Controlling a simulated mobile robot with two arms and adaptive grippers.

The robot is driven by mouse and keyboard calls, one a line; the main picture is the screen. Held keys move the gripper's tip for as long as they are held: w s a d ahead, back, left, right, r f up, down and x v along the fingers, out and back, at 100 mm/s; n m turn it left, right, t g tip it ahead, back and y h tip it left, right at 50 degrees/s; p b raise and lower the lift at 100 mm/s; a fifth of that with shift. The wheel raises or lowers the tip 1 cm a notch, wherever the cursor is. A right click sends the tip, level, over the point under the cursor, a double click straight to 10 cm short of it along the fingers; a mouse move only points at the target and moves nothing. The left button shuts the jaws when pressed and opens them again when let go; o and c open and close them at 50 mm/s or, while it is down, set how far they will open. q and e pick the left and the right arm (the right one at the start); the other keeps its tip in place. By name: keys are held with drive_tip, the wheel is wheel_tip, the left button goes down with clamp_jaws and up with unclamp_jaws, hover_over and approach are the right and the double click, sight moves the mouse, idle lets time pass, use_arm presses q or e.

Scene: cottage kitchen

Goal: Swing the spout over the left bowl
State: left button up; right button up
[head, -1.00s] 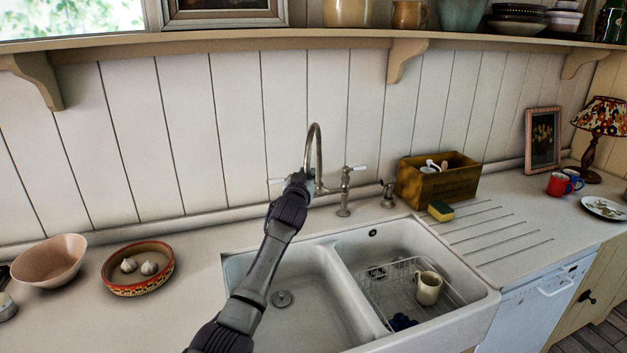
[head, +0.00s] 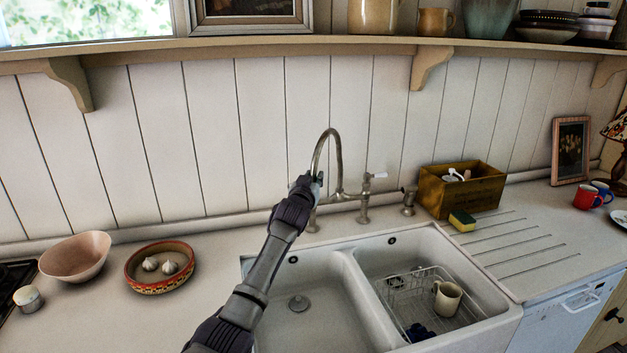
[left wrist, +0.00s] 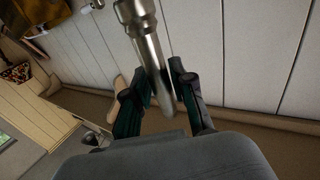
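The tall curved metal spout (head: 331,134) rises from the bridge tap behind the sink, and its free end bends down on the left. My left gripper (head: 316,181) is at that descending end. In the left wrist view the spout (left wrist: 142,30) passes between the two fingers of my left gripper (left wrist: 158,82), which sit close on both sides of it. The gripper appears shut on the spout and hides its tip in the head view. The left bowl (head: 330,317) of the white sink is empty, with a round drain; my left forearm covers part of it. My right gripper is out of view.
The right bowl holds a wire rack (head: 412,298) with a cream mug (head: 447,299). A tap lever (head: 378,175) and wooden box (head: 462,192) stand right of the spout. A patterned dish (head: 160,282) and a pink bowl (head: 76,257) stand left. A shelf (head: 350,48) runs above.

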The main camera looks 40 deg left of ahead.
use_arm(q)
drive_tip(key=shift+o, duration=1.2)
drive_tip(key=shift+f, duration=0.15)
drive_tip(key=shift+s+d, duration=0.2)
drive_tip(key=shift+s, duration=0.05)
drive_tip(key=v, duration=1.1)
drive_tip(key=shift+s, duration=0.15)
